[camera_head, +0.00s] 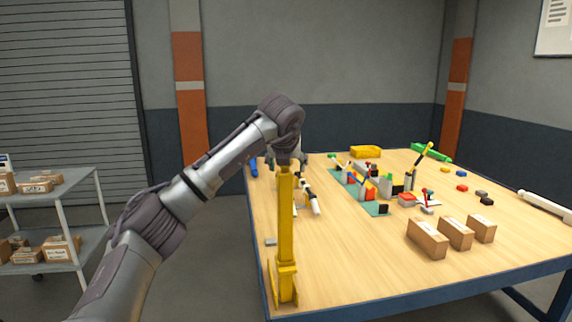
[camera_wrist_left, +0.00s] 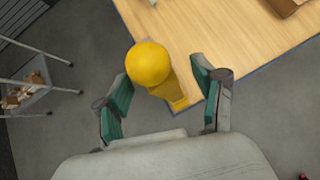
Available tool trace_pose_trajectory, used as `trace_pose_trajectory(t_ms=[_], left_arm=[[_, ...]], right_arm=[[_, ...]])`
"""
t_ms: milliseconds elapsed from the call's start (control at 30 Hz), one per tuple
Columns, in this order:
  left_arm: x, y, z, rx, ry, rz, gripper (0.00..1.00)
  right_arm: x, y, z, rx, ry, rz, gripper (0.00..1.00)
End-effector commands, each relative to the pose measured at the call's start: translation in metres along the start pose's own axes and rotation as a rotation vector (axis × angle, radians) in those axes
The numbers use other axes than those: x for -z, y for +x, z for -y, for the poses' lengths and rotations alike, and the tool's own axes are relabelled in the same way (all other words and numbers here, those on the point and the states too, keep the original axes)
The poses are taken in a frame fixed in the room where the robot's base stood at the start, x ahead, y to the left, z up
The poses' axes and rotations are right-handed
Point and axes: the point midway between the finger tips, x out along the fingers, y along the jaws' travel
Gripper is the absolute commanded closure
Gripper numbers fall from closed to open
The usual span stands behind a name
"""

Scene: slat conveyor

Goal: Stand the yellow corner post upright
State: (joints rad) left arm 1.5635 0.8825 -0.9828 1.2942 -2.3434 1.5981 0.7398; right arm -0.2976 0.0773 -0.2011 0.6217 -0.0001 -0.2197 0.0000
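The yellow corner post (camera_head: 286,235) stands upright at the near left corner of the table, its wider foot at the bottom. In the left wrist view the post's rounded yellow top (camera_wrist_left: 148,62) lies between the spread fingers of the left gripper (camera_wrist_left: 161,70). My right gripper is not in view.
Three brown boxes (camera_head: 427,238) sit on the wooden table (camera_head: 350,275) to the right. Green plates (camera_head: 377,208) with colored bricks are mid-table. A yellow tray (camera_head: 365,151) lies at the back. A shelf cart (camera_head: 85,187) stands left. The table's near middle is clear.

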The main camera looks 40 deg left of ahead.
Motion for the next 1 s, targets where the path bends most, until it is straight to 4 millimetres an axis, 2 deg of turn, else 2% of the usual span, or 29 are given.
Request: trace_pose_trajectory(t_ms=[267,367,733,900,1000], left_arm=[[-0.003,-0.007,-0.001,0.001,-0.004,0.006,0.31],[-0.003,-0.02,-0.001,0.003,-0.003,0.008,0.31],[-0.001,-0.096,0.001,0.003,-0.002,0.007,0.31],[-0.001,-0.116,0.001,0.001,-0.002,0.005,0.31],[0.0,-0.121,0.001,0.0,-0.001,0.004,0.31]], right_arm=[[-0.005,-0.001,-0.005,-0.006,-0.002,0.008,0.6],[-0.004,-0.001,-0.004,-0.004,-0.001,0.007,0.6],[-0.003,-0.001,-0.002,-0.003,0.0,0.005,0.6],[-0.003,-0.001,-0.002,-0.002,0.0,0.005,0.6],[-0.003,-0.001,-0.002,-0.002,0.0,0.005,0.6]])
